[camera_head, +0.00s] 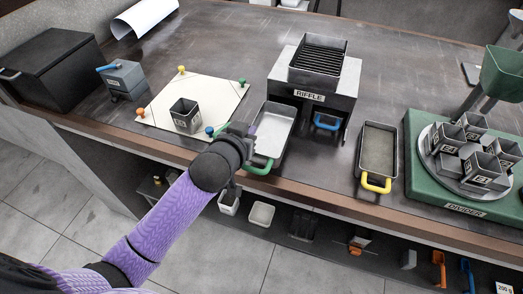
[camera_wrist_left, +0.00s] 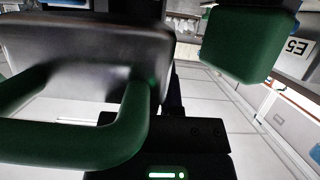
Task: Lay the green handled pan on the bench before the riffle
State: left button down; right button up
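The green handled pan (camera_head: 274,132) is a grey rectangular pan with a pale inside, at the bench's front edge, left of and in front of the riffle (camera_head: 322,75). Its green handle (camera_head: 259,168) points to the front edge. My left gripper (camera_head: 238,140) is beside the pan's left front corner. In the left wrist view the handle (camera_wrist_left: 125,130) and the pan's underside or wall (camera_wrist_left: 85,45) are very close. A green block (camera_wrist_left: 237,45), seemingly a finger pad, stands apart from the handle, so the gripper looks open. My right gripper is not in view.
A cream mat (camera_head: 160,119) with coloured corner knobs and a grey cup (camera_head: 185,115) lies to the left. A blue handled pan (camera_head: 327,123) sits under the riffle. A yellow handled pan (camera_head: 378,150) and the green divider (camera_head: 440,195) are to the right.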

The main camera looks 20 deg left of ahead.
pick_arm(q)
notch_tip(320, 180, down, 4)
jog(key=shift+f+b, duration=0.15)
jog(key=shift+b, duration=0.65)
jog(key=shift+r, duration=0.2)
jog(key=shift+f, duration=0.1)
jog(key=c, duration=1.2)
grip_release()
jog(key=o, duration=0.4)
